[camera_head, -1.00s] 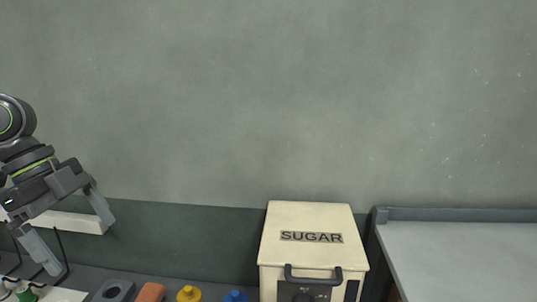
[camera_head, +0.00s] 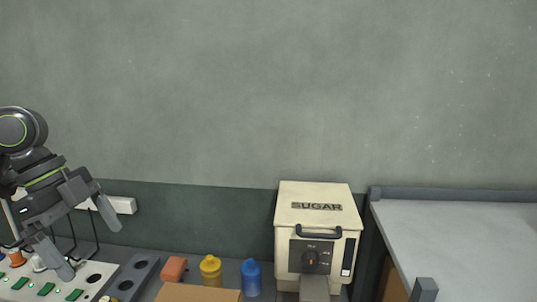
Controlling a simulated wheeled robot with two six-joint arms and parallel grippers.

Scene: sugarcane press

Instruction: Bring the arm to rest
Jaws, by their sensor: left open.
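My left gripper (camera_head: 90,243) is at the left edge, with its two fingers spread wide apart and nothing between them. It hangs over the left end of the counter, above a white panel (camera_head: 92,277) with green switches. My right gripper is not in view; only a small grey piece that may be part of my arm shows at the lower right.
A cream box (camera_head: 310,191) marked SUGAR, with a dial and a handle, stands at centre right. An orange object (camera_head: 173,269), a yellow bottle (camera_head: 210,270) and a blue bottle (camera_head: 251,277) stand left of it. A grey-topped table (camera_head: 460,235) is at right.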

